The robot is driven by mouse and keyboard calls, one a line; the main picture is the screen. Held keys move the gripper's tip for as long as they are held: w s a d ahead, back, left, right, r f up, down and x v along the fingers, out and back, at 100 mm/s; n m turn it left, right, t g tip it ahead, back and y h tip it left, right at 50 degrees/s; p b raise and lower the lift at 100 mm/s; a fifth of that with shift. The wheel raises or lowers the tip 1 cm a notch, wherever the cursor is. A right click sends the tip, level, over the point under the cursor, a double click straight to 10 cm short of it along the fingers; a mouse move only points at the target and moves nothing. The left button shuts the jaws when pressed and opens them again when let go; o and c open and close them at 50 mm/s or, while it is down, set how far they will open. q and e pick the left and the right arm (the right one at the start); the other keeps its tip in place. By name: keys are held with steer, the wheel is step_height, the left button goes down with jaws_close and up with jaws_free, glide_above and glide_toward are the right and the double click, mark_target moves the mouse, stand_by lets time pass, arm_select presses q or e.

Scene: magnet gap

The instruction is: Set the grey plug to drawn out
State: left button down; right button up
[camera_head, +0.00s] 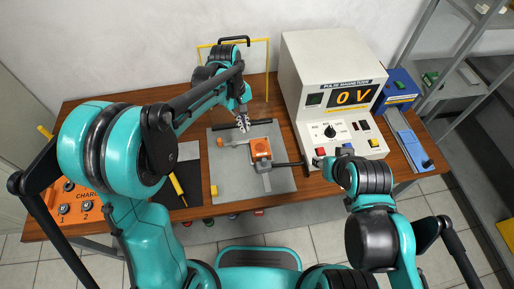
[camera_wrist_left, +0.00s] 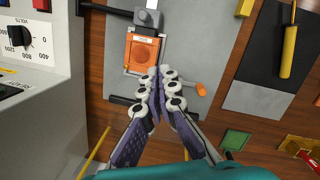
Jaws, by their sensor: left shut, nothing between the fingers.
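The grey plug (camera_head: 263,167) sits at the near edge of an orange block (camera_head: 260,149) on a grey plate (camera_head: 236,199). In the left wrist view the plug (camera_wrist_left: 148,18) is at the top, touching or very close to the orange block (camera_wrist_left: 142,52); how deep it sits I cannot tell. A black bar (camera_head: 290,164) runs right from the plug. My left gripper (camera_head: 243,123) is shut and empty, just beyond the orange block. In the left wrist view its fingertips (camera_wrist_left: 158,74) meet near the block's edge.
The magnetizer cabinet (camera_head: 325,70), its display reading 0 V, stands right of the plate. An orange lever (camera_head: 232,142) and a yellow block (camera_head: 214,190) are on the plate. A yellow-handled tool (camera_head: 177,187) lies on a dark mat left. An orange charger box (camera_head: 75,205) is farther left.

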mark_target(254, 153)
arm_select(q)
steer(key=shift+w+d+f+n+g, duration=0.2)
steer(key=shift+w+d+f, duration=0.15)
steer(key=shift+f, duration=0.2)
steer(key=shift+w+d+f+n+g, duration=0.2)
steer(key=shift+w+f, duration=0.2)
steer(key=shift+f, duration=0.1)
steer(key=b+x, duration=0.3)
steer(key=x, duration=0.7)
steer(key=shift+f, duration=0.2)
steer(key=s+d, duration=0.2)
steer(key=shift+s+r, duration=0.2)
steer(key=shift+s, duration=0.15)
steer(key=shift+s+d, duration=0.2)
steer(key=shift+s, duration=0.1)
